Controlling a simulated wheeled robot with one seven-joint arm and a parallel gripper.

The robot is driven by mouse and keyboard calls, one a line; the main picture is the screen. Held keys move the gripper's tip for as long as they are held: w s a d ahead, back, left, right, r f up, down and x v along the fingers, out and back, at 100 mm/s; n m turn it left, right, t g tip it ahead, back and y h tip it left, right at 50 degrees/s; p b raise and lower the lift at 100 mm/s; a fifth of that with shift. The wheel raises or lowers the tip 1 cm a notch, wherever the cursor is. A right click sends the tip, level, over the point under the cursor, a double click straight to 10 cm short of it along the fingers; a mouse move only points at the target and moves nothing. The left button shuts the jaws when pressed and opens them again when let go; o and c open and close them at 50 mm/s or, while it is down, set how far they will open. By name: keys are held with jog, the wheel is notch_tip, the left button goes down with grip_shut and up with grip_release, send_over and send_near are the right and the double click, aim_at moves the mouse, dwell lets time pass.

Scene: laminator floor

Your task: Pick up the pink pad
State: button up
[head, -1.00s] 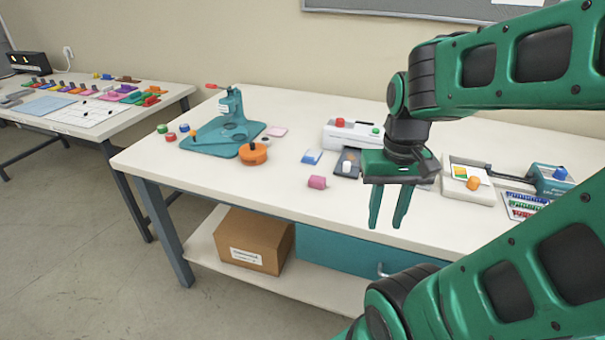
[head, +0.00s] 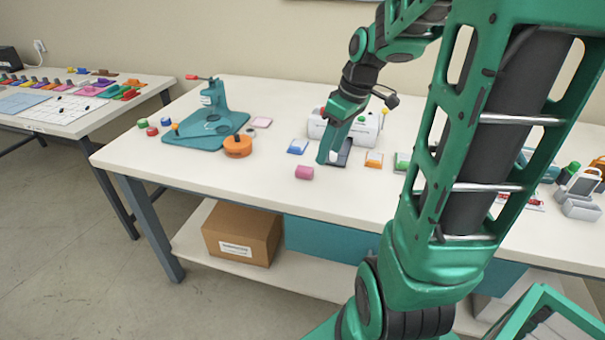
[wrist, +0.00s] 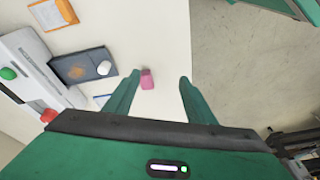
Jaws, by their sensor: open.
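A small pink block (head: 304,172) lies on the white workbench (head: 215,180), near its front edge. In the wrist view the pink block (wrist: 147,78) shows between the fingertips in the picture, nearer the left one, with no contact visible. A flat pale pink square (head: 261,122) lies farther back, beside the teal press. My gripper (head: 324,158) is open and empty, pointing down just right of the block. It also shows in the wrist view (wrist: 160,78), both fingers spread. I cannot tell its exact height above the bench.
A dark tray (head: 342,152) with a white piece is beside my gripper, before a white machine (head: 370,132). A blue-white pad (head: 297,146) and an orange one (head: 374,159) lie near. An orange round part (head: 238,146) and teal press (head: 208,122) stand left. Bench front-left is clear.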

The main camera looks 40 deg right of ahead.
jog(key=w+d+n+t+y, duration=0.1)
jog(key=w+d+n, duration=0.1)
jog(key=w+n, duration=0.35)
jog(key=m, duration=0.2)
send_over(304, 169)
jog(key=s+d, duration=0.1)
jog(key=d, duration=0.1)
notch_tip(304, 169, down, 6)
jog(key=shift+s+r, duration=0.15)
jog(key=shift+s+x, duration=0.15)
jog(key=shift+x, duration=1.15)
jog(key=shift+s+x, duration=0.2)
jog(key=shift+x, duration=1.05)
jog(key=shift+a, duration=0.15)
jog(key=shift+c, duration=0.6)
jog(key=c, duration=1)
